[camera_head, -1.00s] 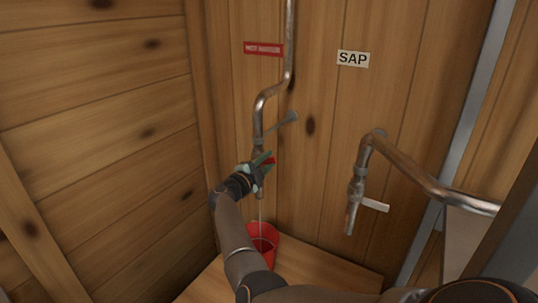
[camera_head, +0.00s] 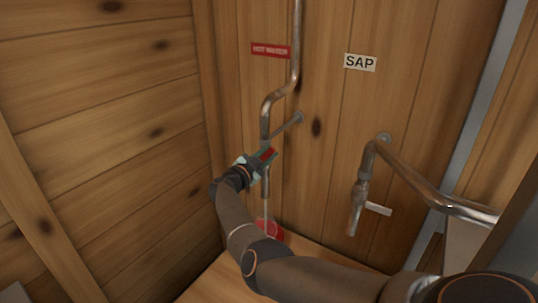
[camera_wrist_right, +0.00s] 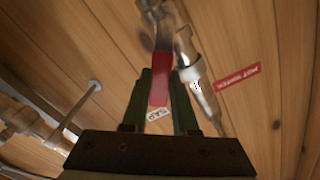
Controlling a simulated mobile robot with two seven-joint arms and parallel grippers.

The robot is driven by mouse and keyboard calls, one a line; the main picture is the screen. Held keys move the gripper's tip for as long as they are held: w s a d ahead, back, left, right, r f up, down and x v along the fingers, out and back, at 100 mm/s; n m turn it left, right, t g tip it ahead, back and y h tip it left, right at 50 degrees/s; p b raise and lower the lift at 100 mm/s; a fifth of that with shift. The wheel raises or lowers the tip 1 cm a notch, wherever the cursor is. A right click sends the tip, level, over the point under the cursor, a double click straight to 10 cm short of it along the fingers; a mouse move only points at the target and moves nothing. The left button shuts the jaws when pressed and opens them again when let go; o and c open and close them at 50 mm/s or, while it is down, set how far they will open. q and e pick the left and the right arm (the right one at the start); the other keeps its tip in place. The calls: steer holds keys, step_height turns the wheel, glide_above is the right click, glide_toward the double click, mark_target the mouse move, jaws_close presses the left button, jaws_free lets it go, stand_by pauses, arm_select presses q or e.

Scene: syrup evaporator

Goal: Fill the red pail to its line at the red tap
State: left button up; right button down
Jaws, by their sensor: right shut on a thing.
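The red tap (camera_head: 265,187) hangs on a metal pipe against the wood wall, under a red label. My right gripper (camera_head: 263,158) is shut on its red lever (camera_wrist_right: 160,82), which stands between the green fingers in the right wrist view. A thin pale stream (camera_head: 266,214) falls from the spout into the red pail (camera_head: 272,231). The pail stands on the wooden bench below. My forearm hides much of the pail, so its line and level cannot be seen. My left gripper is not in view.
A second tap (camera_head: 358,200) with a pale lever hangs to the right, under a SAP label (camera_head: 360,63). The plank wall (camera_head: 110,130) closes in on the left. The wooden bench (camera_head: 215,280) shows bare in front of the pail.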

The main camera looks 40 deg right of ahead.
steer(key=c, duration=0.7)
jaws_free()
steer(key=shift+a+r, duration=0.1)
steer(key=shift+a, duration=0.05)
steer(key=p+v, duration=0.3)
steer(key=shift+s+a+r, duration=0.1)
steer(key=shift+a+r, duration=0.05)
steer(key=shift+a, duration=0.15)
steer(key=p, duration=0.3)
glide_toward(267, 153)
steer(key=shift+v, duration=1.05)
steer(key=shift+s, duration=0.15)
